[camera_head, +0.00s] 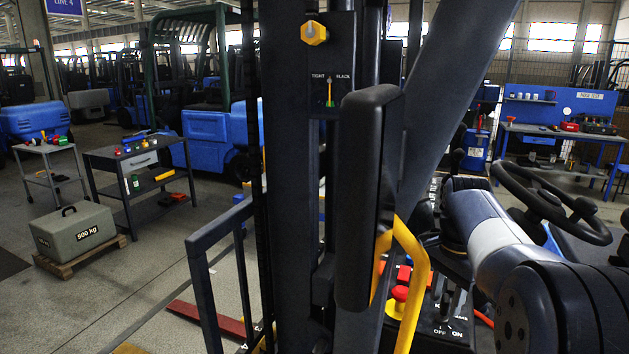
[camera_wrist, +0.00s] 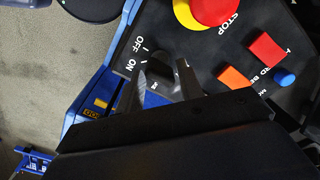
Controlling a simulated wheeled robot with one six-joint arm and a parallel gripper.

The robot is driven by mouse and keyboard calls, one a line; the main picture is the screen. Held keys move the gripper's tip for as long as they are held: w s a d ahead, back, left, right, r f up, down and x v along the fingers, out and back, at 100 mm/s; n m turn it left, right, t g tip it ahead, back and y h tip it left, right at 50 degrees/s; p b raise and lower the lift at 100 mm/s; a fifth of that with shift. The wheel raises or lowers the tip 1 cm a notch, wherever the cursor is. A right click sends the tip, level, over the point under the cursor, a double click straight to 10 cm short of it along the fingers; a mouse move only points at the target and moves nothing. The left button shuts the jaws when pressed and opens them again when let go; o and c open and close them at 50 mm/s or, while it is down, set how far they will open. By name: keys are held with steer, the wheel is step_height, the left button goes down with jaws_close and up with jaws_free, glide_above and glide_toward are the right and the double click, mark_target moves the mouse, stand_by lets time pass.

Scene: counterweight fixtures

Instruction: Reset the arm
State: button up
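In the wrist view my gripper (camera_wrist: 160,82) is over a black control panel (camera_wrist: 215,62). Its two grey fingers stand apart, one on each side of a dark rotary knob (camera_wrist: 157,70) beside the OFF and ON marks. I cannot tell whether the fingers touch the knob. In the head view my arm (camera_head: 490,225) reaches from the lower right to the panel (camera_head: 425,330), and the gripper is hard to make out there.
A red stop button on a yellow base (camera_wrist: 208,12) and red, orange and blue buttons lie close to the gripper. A steering wheel (camera_head: 550,205) is near my arm. The dark mast (camera_head: 292,180) and a yellow rail (camera_head: 413,275) stand to the left.

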steer(key=shift+f+m, duration=0.1)
steer(key=shift+m, duration=0.4)
step_height(320, 180, up, 11)
steer(key=shift+d, duration=0.1)
